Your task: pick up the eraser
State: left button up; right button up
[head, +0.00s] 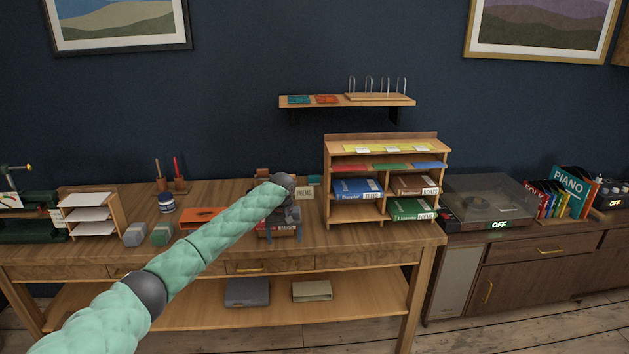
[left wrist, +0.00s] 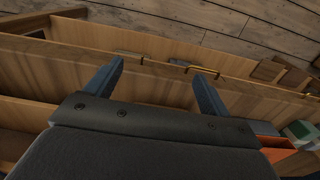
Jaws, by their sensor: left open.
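My left gripper (head: 284,236) hangs over the front part of the wooden workbench, its two blue fingers apart and pointing down. In the left wrist view the fingers (left wrist: 157,72) are open with nothing between them, above the bench's front side. I cannot surely tell which thing is the eraser. Two small blocks, a grey one (head: 134,235) and a green one (head: 161,234), sit on the bench well to the left of the gripper, and either may be it. My right gripper is not in view.
The workbench (head: 340,240) carries an orange tray (head: 203,214), a blue-and-white jar (head: 166,203) and a paper rack (head: 90,214). A small bookcase (head: 384,138) stands right of the gripper. Books partly hidden by the gripper lie behind it. A turntable (head: 489,199) is further right.

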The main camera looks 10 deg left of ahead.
aim_at(314, 180)
jog(key=i, duration=1.9)
